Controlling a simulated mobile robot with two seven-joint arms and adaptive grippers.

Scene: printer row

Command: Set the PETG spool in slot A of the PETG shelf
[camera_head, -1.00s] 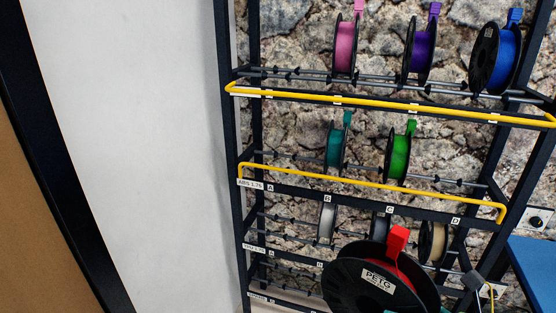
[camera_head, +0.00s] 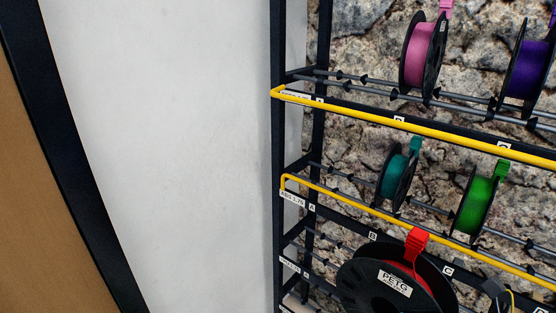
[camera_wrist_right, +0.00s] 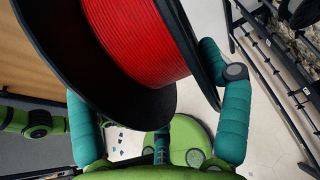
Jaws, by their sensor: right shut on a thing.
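The PETG spool (camera_head: 385,285) has black flanges, red filament and a red clip on top. It is low in the head view, in front of the shelf rack and apart from it. The spool fills the top of the right wrist view (camera_wrist_right: 140,45). The upper yellow-railed shelf (camera_head: 440,131) has a label too small to read; its slot A (camera_head: 319,100) is empty. My left gripper is not in view.
The upper shelf holds a pink spool (camera_head: 418,55) and a purple spool (camera_head: 530,68). The shelf below, labelled ABS 1.75, holds a teal spool (camera_head: 396,178) and a green spool (camera_head: 475,205). A dark rack post (camera_head: 279,150) and a white wall (camera_head: 180,130) stand to the left.

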